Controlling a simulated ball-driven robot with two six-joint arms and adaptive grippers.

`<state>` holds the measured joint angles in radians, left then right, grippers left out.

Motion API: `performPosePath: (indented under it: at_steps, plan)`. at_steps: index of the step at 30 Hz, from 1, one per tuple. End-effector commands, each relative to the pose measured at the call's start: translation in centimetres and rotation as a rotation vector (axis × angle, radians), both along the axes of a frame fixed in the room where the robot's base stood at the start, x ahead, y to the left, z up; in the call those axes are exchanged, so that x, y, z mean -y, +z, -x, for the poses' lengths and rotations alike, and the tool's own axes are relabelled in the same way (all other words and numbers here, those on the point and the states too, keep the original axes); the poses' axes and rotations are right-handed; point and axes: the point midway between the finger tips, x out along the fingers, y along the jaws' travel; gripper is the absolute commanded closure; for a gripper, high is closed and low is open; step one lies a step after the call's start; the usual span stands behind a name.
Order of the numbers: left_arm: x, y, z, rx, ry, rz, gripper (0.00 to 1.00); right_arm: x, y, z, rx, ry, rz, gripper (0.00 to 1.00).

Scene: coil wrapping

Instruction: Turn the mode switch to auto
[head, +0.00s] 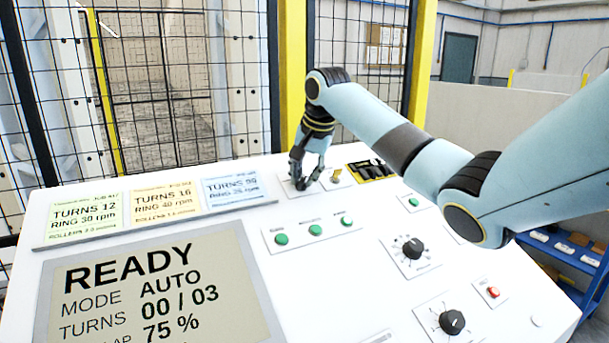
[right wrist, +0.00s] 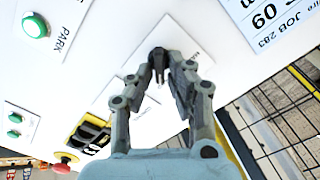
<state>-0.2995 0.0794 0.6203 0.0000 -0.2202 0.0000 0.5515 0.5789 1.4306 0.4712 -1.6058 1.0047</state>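The mode switch (right wrist: 158,58) is a small dark knob on a light plate near the panel's back edge. In the head view my right gripper covers it, and its label cannot be read. My right gripper (head: 302,184) points down at that plate. In the right wrist view the fingers of this gripper (right wrist: 160,76) come together around the knob. The display (head: 155,295) reads READY, MODE AUTO, TURNS 00 / 03 and 75 %. My left gripper is not in view.
Close right of the gripper are a small yellow switch (head: 336,175) and black parts on a yellow plate (head: 371,169). Green buttons (head: 315,230), black dials (head: 413,248) and a red button (head: 493,292) lie nearer. Job cards (head: 160,205) stand left. A mesh fence rises behind.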

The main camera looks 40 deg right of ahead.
Motion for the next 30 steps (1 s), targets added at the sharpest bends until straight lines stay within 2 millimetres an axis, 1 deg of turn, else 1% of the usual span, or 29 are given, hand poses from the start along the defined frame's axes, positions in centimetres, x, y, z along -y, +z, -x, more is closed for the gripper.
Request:
performPosePath:
  at_steps: [1,3,10,14,17,24,27,30]
  plan:
    - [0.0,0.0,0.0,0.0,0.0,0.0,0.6,0.0,0.0,0.0,0.0,0.0,0.0,0.74]
    - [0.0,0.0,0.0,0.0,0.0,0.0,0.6,0.0,0.0,0.0,-0.001,0.001,0.0,0.68]
    - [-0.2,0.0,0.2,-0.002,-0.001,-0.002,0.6,0.0,0.0,0.0,-0.001,0.001,0.0,0.68]
    - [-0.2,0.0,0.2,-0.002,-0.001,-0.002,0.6,-0.1,0.8,0.3,0.001,0.001,0.0,0.68]
    - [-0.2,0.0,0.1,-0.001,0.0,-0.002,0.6,-0.2,2.4,0.9,0.003,0.002,0.003,0.68]
    - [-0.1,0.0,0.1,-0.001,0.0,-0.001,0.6,-0.7,7.5,3.0,0.004,0.003,0.002,0.68]
    - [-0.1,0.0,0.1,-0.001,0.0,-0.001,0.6,-0.9,9.1,3.7,0.002,0.001,0.003,0.68]
    - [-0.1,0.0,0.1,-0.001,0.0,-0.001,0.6,-1.1,10.2,4.2,0.001,0.001,0.001,0.68]
